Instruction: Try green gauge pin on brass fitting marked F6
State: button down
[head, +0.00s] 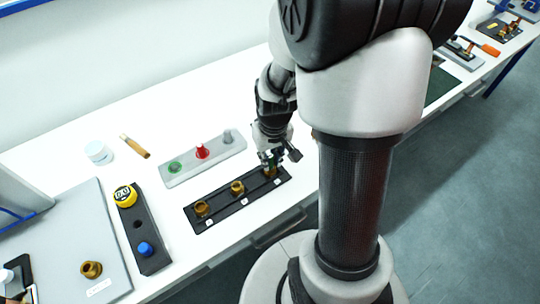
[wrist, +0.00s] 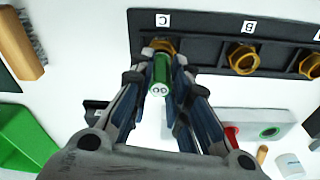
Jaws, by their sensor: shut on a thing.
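My gripper (head: 270,160) is shut on the green gauge pin (wrist: 161,74), which shows between the fingers in the wrist view. The pin's far end is at the brass fitting (wrist: 163,44) beside the label C; whether it is inside the bore is hidden. This fitting is at the right end of the black rack (head: 219,208). Two more brass fittings (head: 237,187) (head: 201,208) stand in that rack, one by a label B. Another brass fitting (head: 91,269) sits on a grey board at the left, with a small tag I cannot read. I see no readable F6.
A grey gauge stand (head: 207,161) behind the rack has a red pin (head: 202,151), a grey pin (head: 227,136) and an empty green-ringed place.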

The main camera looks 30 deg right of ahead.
jog(key=shift+r, duration=0.25)
dwell(0.5)
jog(key=shift+r+p, duration=0.95)
jog(key=shift+p, duration=0.05)
jog(key=shift+r+p, duration=2.5)
jog(key=shift+r, duration=0.55)
